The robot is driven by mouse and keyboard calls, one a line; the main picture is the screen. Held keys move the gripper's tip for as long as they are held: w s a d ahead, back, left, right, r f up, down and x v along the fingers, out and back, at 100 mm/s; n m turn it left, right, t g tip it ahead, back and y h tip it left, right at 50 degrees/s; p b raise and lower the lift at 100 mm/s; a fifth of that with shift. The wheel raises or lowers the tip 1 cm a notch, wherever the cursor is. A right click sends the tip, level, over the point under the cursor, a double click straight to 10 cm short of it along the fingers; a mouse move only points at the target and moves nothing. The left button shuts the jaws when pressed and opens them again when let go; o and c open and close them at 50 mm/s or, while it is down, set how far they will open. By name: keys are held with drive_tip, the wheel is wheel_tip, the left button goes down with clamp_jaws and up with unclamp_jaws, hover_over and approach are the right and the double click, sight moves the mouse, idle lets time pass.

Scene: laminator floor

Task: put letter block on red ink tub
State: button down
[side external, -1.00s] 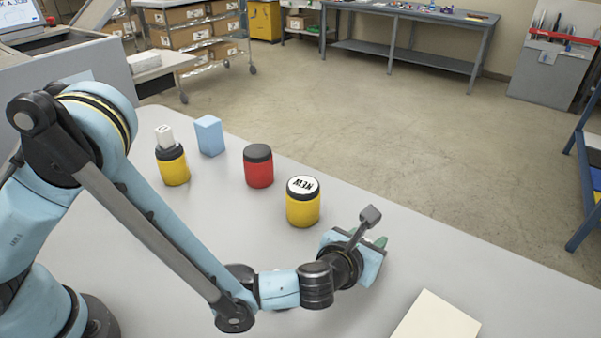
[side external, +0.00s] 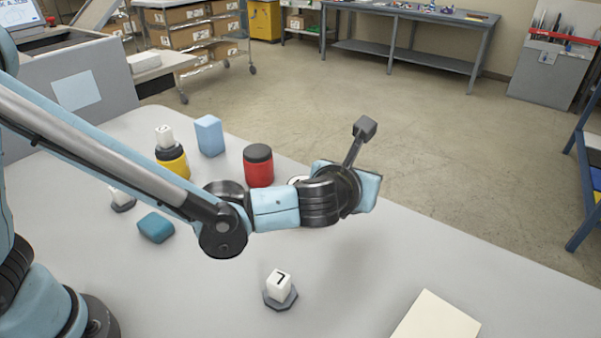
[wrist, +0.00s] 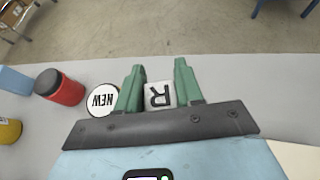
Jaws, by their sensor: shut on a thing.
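My gripper (wrist: 158,74) has its green fingers shut on a white letter block (wrist: 160,95) marked R, seen between them in the wrist view. In the side view my wrist hides the fingers and this block. The red ink tub (side external: 258,170) stands upright on the table with a black lid and a bare top, to the left of my wrist. It also shows in the wrist view (wrist: 66,92), left of the fingers and apart from them.
The NEW-topped tub (wrist: 102,100) is close left of the fingers, between them and the red tub. A yellow tub (side external: 174,166) bears a white block (side external: 165,136). A blue block (side external: 209,136), teal block (side external: 156,227), block marked 7 (side external: 280,284) and cream pad (side external: 435,318) stand around.

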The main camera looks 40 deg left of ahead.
drive_tip(key=a+r+n+g+y, duration=0.1)
drive_tip(key=a+r+n+y, duration=0.15)
drive_tip(key=a, duration=0.35)
drive_tip(key=w+a+r+n+g+y, duration=0.1)
drive_tip(key=a+r+n+y, duration=0.15)
drive_tip(key=a, duration=0.35)
drive_tip(key=a+r+n+g+y, duration=0.1)
drive_tip(key=a+r+n+y, duration=0.15)
drive_tip(key=a, duration=0.35)
hover_over(257, 146)
drive_tip(key=shift+g+h, duration=0.25)
drive_tip(key=shift+g, duration=0.05)
drive_tip(key=f, duration=0.5)
drive_tip(key=shift+s+d+f, duration=0.2)
drive_tip(key=shift+d+f, duration=0.1)
drive_tip(key=shift+w+a+f, duration=0.15)
drive_tip(key=shift+a+f, duration=0.2)
drive_tip(key=shift+f, duration=1.9)
drive_tip(key=shift+f, duration=0.15)
drive_tip(key=c, duration=0.7)
unclamp_jaws()
